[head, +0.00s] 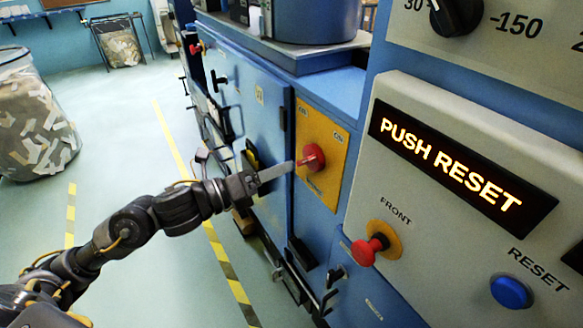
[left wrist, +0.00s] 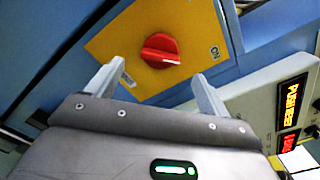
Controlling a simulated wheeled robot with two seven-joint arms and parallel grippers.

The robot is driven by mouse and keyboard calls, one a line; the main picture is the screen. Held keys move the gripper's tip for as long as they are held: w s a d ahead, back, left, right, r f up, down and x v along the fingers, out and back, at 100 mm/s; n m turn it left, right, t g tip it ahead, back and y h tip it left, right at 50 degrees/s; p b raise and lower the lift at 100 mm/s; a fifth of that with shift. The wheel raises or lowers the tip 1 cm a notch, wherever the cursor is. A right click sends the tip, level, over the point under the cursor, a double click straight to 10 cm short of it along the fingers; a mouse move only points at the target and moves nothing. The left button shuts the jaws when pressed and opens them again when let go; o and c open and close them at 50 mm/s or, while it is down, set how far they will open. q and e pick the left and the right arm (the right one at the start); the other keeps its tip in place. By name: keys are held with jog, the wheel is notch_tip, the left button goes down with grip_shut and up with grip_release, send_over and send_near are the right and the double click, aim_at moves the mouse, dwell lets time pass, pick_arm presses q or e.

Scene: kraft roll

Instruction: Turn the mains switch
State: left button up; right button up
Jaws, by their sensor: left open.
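The mains switch is a red rotary knob (head: 312,157) on a yellow plate (head: 336,137) on the blue cabinet front. My left gripper (head: 293,166) is just left of the knob, with its fingers pointing at it. In the left wrist view the red knob (left wrist: 159,48) sits ahead of and between the two spread fingers of my gripper (left wrist: 158,72), which holds nothing. I cannot tell whether a finger touches the knob. My right gripper is not in view.
On the right, a grey panel carries a lit PUSH RESET display (head: 455,170), a red FRONT button (head: 366,251) and a blue RESET button (head: 511,291). Levers (head: 312,280) stick out below the cabinet. A clear bin of scraps (head: 32,120) stands left; the floor between is open.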

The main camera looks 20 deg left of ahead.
pick_arm(q)
jog(key=v, duration=0.2)
jog(key=shift+s+a, duration=0.2)
jog(key=shift+s, duration=0.1)
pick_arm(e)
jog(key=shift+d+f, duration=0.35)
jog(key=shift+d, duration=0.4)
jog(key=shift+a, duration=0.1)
